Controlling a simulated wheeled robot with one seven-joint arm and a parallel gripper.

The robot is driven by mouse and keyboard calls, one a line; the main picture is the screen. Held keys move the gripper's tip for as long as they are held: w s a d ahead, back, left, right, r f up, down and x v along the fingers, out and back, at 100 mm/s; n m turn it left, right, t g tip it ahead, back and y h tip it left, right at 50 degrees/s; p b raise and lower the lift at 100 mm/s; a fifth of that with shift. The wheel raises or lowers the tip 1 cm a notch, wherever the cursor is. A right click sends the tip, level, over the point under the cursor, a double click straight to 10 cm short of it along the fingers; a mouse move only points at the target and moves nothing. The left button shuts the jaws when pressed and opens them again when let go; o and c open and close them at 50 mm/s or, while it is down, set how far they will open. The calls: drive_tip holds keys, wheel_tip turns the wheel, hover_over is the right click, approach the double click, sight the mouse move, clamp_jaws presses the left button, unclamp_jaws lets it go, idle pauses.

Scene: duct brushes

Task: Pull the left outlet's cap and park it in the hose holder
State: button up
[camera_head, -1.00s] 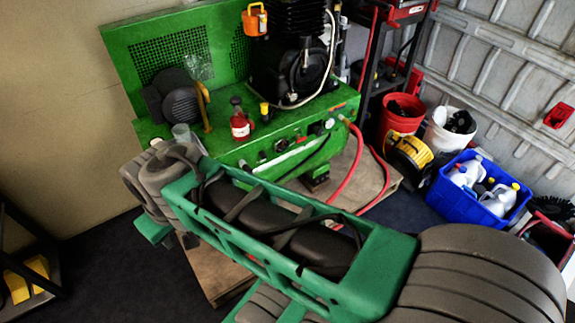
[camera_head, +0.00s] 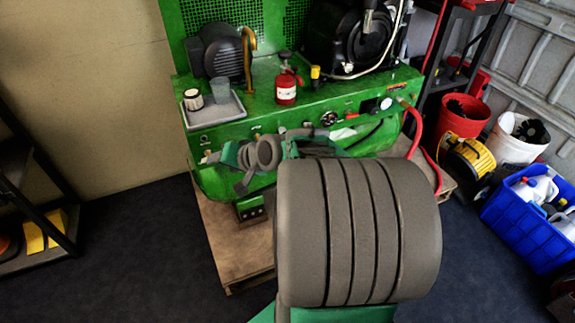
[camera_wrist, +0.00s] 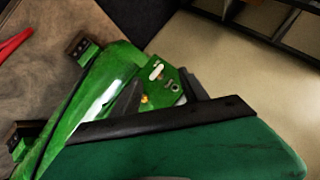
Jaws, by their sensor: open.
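The green compressor machine (camera_head: 300,115) stands ahead, with fittings along its front panel. A small pale, brass-like fitting (camera_head: 208,158) at the panel's left end may be the left outlet with its cap; it is too small to tell. My gripper (camera_head: 228,155) is in front of the panel's left end, close to that fitting, partly hidden by my wrist. It is open and I see nothing held. In the wrist view a small yellow fitting (camera_wrist: 145,99) shows beside a green plate with holes (camera_wrist: 165,80). I cannot make out the hose holder for certain.
A grey tray (camera_head: 230,112) with a cup and a small jar sits on the machine's left top, near a red bottle (camera_head: 286,88). A red hose (camera_head: 415,125) hangs at right. A wooden pallet (camera_head: 225,245) lies below. Dark floor at left is clear.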

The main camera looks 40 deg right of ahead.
drive_tip(key=d+f+m+t+h+b, duration=0.2)
drive_tip(key=d+f+m+t+b, duration=0.3)
drive_tip(key=d+f+b, duration=0.55)
drive_tip(key=s+d+m+t+h+b, duration=0.1)
drive_tip(key=s+d+m+h, duration=0.1)
drive_tip(key=d+m, duration=0.2)
drive_tip(key=s+d+r+m+t+h, duration=0.1)
drive_tip(key=s+d+m+h, duration=0.1)
drive_tip(key=d, duration=0.6)
drive_tip(key=shift+s+d+r+m+h+b, duration=0.2)
drive_tip(key=shift+s+d+m+h+b, duration=0.3)
drive_tip(key=shift+m, duration=0.6)
drive_tip(key=shift+w+a, duration=0.2)
drive_tip(key=shift+w, duration=0.05)
drive_tip(key=p+x, duration=0.2)
drive_tip(key=x, duration=0.7)
drive_tip(key=shift+r, duration=0.1)
drive_tip(key=shift+c, duration=0.2)
